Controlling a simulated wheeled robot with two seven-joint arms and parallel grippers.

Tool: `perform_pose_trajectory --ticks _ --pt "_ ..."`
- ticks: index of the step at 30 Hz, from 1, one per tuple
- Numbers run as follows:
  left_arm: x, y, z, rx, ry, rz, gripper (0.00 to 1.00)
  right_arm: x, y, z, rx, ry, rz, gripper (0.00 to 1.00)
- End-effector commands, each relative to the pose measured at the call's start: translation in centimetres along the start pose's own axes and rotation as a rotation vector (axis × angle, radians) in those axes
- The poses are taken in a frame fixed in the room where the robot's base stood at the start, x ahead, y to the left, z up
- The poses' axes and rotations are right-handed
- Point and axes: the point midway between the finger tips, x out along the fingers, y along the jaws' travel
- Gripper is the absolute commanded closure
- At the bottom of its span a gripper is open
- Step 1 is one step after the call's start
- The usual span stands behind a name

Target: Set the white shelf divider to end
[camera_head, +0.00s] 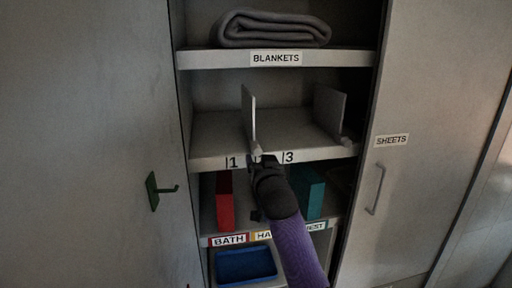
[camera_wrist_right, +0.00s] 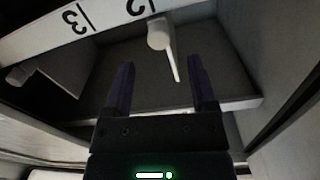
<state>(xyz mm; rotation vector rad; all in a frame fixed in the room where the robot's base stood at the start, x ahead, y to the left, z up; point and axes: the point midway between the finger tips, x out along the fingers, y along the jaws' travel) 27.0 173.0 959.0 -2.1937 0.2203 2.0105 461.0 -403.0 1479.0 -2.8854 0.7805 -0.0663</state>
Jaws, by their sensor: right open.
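A pale upright divider (camera_head: 249,118) stands on the middle shelf (camera_head: 215,130), with a light knob at its front edge near the number strip. A second similar divider (camera_head: 329,110) stands to its right. My right gripper (camera_head: 262,161) is at the shelf's front edge, just in front of the left divider's knob, and hides the strip between 1 and 3. In the right wrist view, the open fingers (camera_wrist_right: 162,62) point towards that divider, whose knob (camera_wrist_right: 159,36) lies between the finger lines. No contact is visible. My left gripper is not in view.
A folded grey blanket (camera_head: 270,29) lies on the shelf labelled BLANKETS above. Below are a red item (camera_head: 225,200), a teal item (camera_head: 308,195) and a blue bin (camera_head: 246,264). Space between the dividers is clear.

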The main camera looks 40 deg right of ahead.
Motion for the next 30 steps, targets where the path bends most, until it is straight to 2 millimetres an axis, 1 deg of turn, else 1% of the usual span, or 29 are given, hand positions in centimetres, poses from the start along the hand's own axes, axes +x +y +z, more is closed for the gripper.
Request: perform_pose_trajectory --ticks 1,3,6,9,13,20,23,24,26,27,29,30 --pt "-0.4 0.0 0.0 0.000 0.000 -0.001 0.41 1.0 0.0 -0.3 0.000 -0.001 0.001 0.27" --pt "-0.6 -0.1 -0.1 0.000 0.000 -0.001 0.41 2.3 0.0 -0.2 -0.001 -0.001 0.001 0.27" --pt "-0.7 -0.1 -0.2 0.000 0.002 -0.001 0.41 3.6 0.0 -0.1 0.000 -0.001 0.000 0.27" --pt "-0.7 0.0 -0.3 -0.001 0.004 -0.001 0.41 4.4 0.0 0.0 0.000 -0.001 0.000 0.27" --pt "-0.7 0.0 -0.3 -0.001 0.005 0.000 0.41 4.9 0.0 0.0 -0.001 -0.001 -0.001 0.27" --pt "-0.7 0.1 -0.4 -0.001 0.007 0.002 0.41 5.0 0.0 0.1 -0.001 -0.001 -0.001 0.27" --pt "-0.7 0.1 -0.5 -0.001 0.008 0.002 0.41 5.0 0.0 0.1 -0.001 -0.001 -0.001 0.46" --pt "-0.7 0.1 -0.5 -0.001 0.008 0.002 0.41 5.0 0.0 0.1 -0.001 -0.001 -0.001 0.55" --pt "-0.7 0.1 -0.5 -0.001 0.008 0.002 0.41 5.0 0.0 0.1 -0.001 -0.001 -0.001 0.67" --pt "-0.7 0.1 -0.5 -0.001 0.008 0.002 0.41 4.9 0.0 0.1 -0.001 -0.001 -0.001 0.76" --pt "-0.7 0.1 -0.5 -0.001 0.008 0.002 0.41 4.9 0.0 0.1 -0.001 -0.001 -0.001 0.89" --pt "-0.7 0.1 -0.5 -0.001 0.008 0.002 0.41 4.9 0.0 0.1 -0.001 -0.001 -0.001 0.97"
